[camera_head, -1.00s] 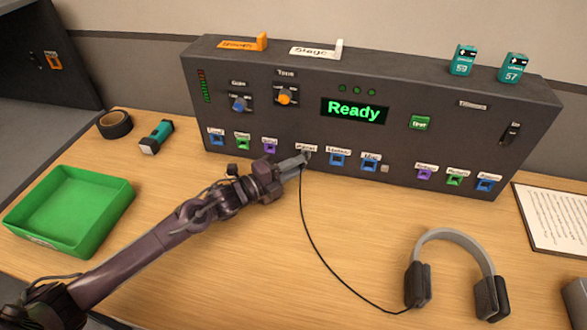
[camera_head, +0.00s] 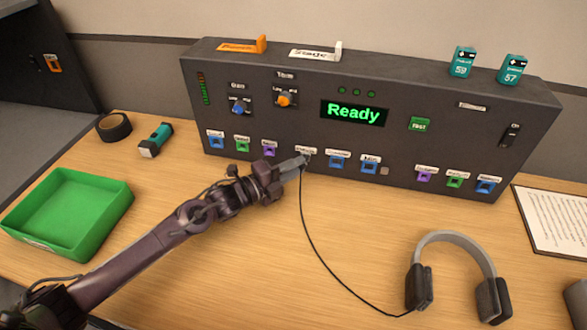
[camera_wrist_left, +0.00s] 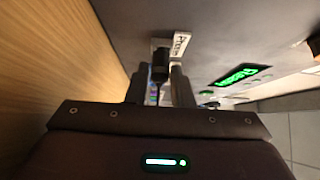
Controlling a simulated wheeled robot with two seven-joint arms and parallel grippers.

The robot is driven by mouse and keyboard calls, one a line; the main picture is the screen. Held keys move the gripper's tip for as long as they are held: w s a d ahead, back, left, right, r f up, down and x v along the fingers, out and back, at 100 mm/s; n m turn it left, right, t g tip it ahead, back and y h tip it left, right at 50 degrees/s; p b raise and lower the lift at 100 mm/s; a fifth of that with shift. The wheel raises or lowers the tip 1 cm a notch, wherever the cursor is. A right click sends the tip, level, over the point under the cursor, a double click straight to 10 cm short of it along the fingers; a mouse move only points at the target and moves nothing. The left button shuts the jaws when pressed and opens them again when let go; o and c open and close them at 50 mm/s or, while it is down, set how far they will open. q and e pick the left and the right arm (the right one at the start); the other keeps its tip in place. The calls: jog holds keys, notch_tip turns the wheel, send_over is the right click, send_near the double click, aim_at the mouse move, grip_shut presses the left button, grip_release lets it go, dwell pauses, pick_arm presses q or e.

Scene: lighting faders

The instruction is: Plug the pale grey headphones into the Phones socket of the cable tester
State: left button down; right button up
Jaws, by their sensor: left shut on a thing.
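The dark cable tester (camera_head: 400,140) stands at the back of the table, with a green "Ready" on its screen. A row of labelled sockets runs along its lower front. My left gripper (camera_head: 303,161) is at the panel, at the socket under a small white label. In the left wrist view, my left gripper (camera_wrist_left: 160,88) is shut on the black plug (camera_wrist_left: 162,62) of the headphone cable. The plug's tip is at the labelled socket; how deep it sits is hidden. The pale grey headphones (camera_head: 452,238) lie on the table at right, their black cable running to the gripper. My right gripper is out of view.
A green tray (camera_head: 108,225), a black tape roll (camera_head: 115,125) and a teal torch (camera_head: 156,139) are at left. A printed sheet (camera_head: 556,218) lies at right. Orange (camera_head: 243,45) and white (camera_head: 316,52) tags and two teal blocks (camera_head: 463,62) stand on the tester.

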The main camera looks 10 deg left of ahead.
pick_arm(q)
jog(key=shift+w+r, duration=0.1)
jog(key=shift+r, duration=0.05)
jog(key=c, duration=1.7)
grip_release()
jog(key=o, duration=0.5)
jog(key=shift+w, duration=0.15)
jog(key=v, duration=0.7)
jog(key=shift+b, duration=0.35)
jog(key=shift+s+a, duration=0.25)
jog(key=shift+s, duration=0.1)
